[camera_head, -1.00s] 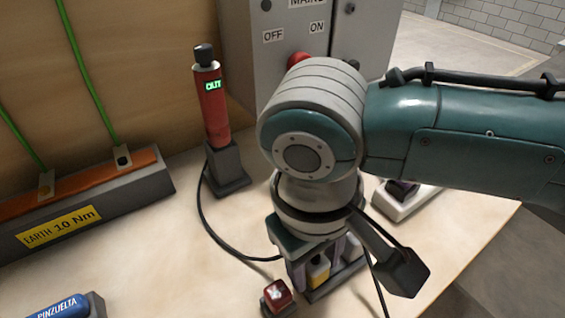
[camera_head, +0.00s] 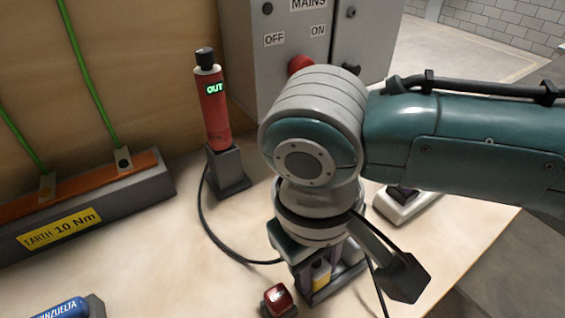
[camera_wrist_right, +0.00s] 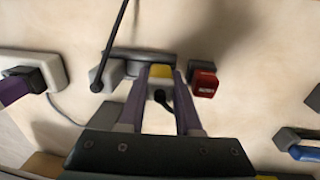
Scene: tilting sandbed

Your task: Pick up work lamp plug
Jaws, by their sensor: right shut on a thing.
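My right gripper (camera_head: 320,278) points down over a dark socket strip (camera_head: 322,290) near the table's front. In the right wrist view its two purple-grey fingers (camera_wrist_right: 160,85) are shut on a yellow plug (camera_wrist_right: 160,71) with a black cable end. The yellow plug also shows between the fingers in the head view (camera_head: 320,268). It appears to be at the strip; I cannot tell whether it is seated or lifted. A pale plug (camera_wrist_right: 107,74) sits beside it on the strip. No label identifies the lamp plug. My left gripper is not in view.
A red block (camera_head: 279,298) stands close beside the strip. A red tester (camera_head: 212,110) reading OUT stands in a grey holder behind, its black cable looping toward the strip. A grey mains cabinet (camera_head: 275,60) is at the back.

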